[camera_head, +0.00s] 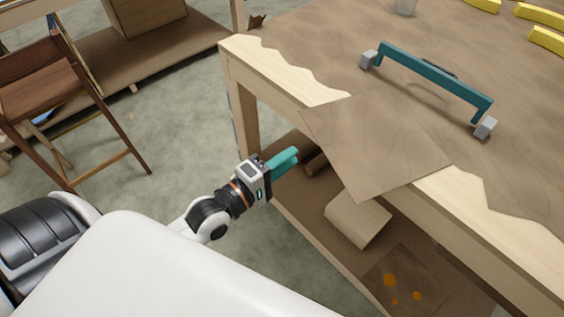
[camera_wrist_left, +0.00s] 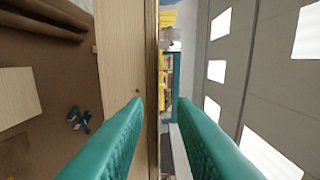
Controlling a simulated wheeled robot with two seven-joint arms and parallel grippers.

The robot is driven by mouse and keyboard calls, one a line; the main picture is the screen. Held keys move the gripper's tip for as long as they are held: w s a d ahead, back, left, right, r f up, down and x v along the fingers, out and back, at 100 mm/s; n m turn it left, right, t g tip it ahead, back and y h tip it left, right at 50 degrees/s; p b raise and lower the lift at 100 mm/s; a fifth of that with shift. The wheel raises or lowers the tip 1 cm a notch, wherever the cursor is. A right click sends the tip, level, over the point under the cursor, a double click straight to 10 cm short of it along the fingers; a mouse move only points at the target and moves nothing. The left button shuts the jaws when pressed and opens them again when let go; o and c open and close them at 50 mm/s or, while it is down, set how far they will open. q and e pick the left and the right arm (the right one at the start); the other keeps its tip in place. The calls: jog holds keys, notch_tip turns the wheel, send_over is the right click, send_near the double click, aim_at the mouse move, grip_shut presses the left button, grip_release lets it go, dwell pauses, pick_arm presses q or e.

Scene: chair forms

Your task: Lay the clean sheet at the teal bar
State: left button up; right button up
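The teal bar (camera_head: 435,78) stands on the workbench top with a grey block at each end. A plain brown square sheet (camera_head: 375,145) lies at the near edge of the bench, one corner hanging over it, apart from the bar. No stains show on it. A second brown sheet with orange spots (camera_head: 405,283) lies on the lower shelf. My left gripper (camera_head: 291,156) is left of the plain sheet, beside the bench's front edge. In the left wrist view its teal fingers (camera_wrist_left: 160,104) are apart with nothing between them. My right gripper is not in view.
The bench (camera_head: 300,88) has a pale, ragged-edged front border. A cardboard-coloured box (camera_head: 357,218) and brown rolls (camera_head: 316,163) sit on its lower shelf. Yellow pieces (camera_head: 540,15) lie at the far right. A wooden chair (camera_head: 45,88) stands left; floor between is clear.

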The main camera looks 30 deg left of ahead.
pick_arm(q)
jog(key=shift+s+a, duration=0.15)
jog(key=shift+s, duration=0.3)
